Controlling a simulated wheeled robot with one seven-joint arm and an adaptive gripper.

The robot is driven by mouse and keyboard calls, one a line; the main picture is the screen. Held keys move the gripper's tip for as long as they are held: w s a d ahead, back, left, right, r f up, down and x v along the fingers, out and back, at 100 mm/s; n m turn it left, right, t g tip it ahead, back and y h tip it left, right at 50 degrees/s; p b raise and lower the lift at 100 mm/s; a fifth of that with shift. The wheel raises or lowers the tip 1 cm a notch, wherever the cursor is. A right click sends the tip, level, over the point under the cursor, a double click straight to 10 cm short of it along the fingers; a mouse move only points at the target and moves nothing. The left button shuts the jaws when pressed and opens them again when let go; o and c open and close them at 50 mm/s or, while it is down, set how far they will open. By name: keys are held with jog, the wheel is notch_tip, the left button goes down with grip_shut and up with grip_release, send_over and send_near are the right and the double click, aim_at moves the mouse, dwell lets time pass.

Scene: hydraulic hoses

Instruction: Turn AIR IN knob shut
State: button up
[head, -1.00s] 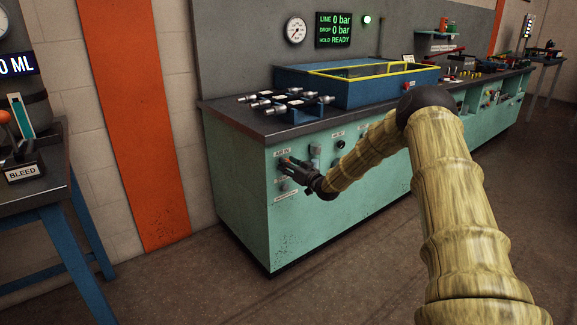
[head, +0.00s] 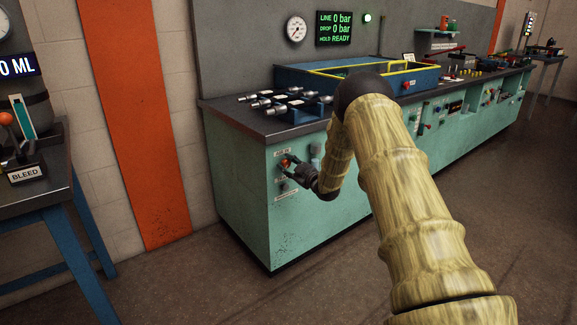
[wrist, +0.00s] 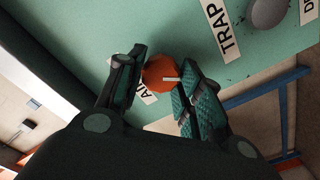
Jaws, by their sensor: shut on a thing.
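The orange AIR IN knob (wrist: 160,73) sits on the green cabinet front, between my two fingers in the wrist view. My gripper (wrist: 162,80) is shut on it, with one textured pad at each side. A short pale mark shows on the knob's face. The label beside it (wrist: 148,98) is partly hidden by a finger and the knob. In the head view the knob (head: 285,162) is a small red-orange spot at the tips of my gripper (head: 290,165), near the cabinet's left end.
A grey knob (wrist: 268,12) with a TRAP label (wrist: 221,32) is close by. The bench top (head: 240,112) above holds metal fittings (head: 285,102) and a blue tray (head: 300,78). A display (head: 334,28) reads 0 bar and READY. Floor in front is clear.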

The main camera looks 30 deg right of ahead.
jog(key=n, duration=0.3)
jog(key=shift+f+n, duration=0.1)
jog(key=shift+n, duration=0.3)
jog(key=shift+n+b, duration=0.45)
jog(key=shift+n, duration=1.15)
jog(key=o, duration=1)
jog(key=shift+o, duration=0.2)
jog(key=shift+s, duration=0.1)
jog(key=s+d, duration=0.1)
jog(key=s, duration=1.1)
